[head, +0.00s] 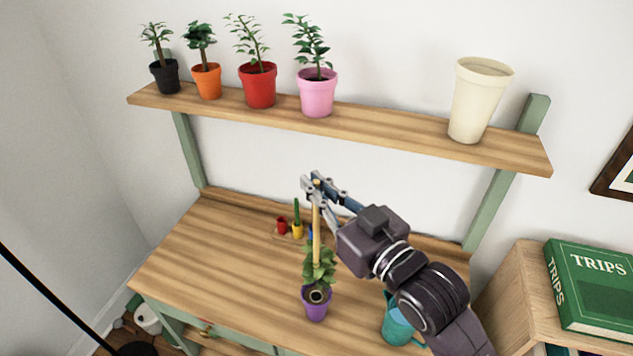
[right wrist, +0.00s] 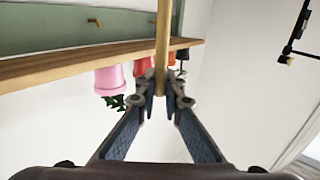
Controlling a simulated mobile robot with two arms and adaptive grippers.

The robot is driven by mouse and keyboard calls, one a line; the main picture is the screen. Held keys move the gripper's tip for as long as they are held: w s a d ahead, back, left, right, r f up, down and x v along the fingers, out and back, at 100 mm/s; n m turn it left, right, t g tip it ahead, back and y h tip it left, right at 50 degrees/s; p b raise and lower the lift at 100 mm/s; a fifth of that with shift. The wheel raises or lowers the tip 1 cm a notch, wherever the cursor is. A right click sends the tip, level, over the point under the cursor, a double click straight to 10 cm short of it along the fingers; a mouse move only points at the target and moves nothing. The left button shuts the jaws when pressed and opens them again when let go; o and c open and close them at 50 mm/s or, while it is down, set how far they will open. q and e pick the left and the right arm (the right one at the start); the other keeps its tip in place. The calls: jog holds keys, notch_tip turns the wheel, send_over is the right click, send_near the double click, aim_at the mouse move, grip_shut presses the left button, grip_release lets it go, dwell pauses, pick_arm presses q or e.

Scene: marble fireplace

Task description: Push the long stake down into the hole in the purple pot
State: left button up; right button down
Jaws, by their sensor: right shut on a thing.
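The long stake (head: 317,235) is a thin light wooden rod standing roughly upright above the purple pot (head: 316,307). My right gripper (head: 314,184) is shut on the stake near its top end. In the right wrist view the stake (right wrist: 162,40) passes between the fingertips (right wrist: 160,90). The pot stands on the bench and holds a leafy plant (head: 320,262). A dark round opening with a pale ring (head: 316,295) shows at the pot's top. The stake's lower end is lost among the leaves, so I cannot tell whether it is in the hole. My left gripper is out of view.
A teal watering can (head: 397,322) stands right of the pot, close under my right arm. The shelf (head: 390,125) above carries several potted plants and a cream pot (head: 480,100). The bench's left side (head: 205,250) is clear.

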aim_at(318, 228)
jog(key=shift+f+b, duration=2.05)
jog(key=shift+f, duration=2.2)
pick_arm(q)
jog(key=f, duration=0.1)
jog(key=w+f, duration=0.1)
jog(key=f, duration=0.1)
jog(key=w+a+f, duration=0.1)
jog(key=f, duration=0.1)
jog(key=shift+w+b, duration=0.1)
jog(key=shift+b, duration=0.2)
pick_arm(e)
jog(key=shift+f, duration=0.15)
jog(key=shift+f, duration=0.1)
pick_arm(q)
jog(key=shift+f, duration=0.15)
pick_arm(e)
jog(key=shift+f, duration=0.6)
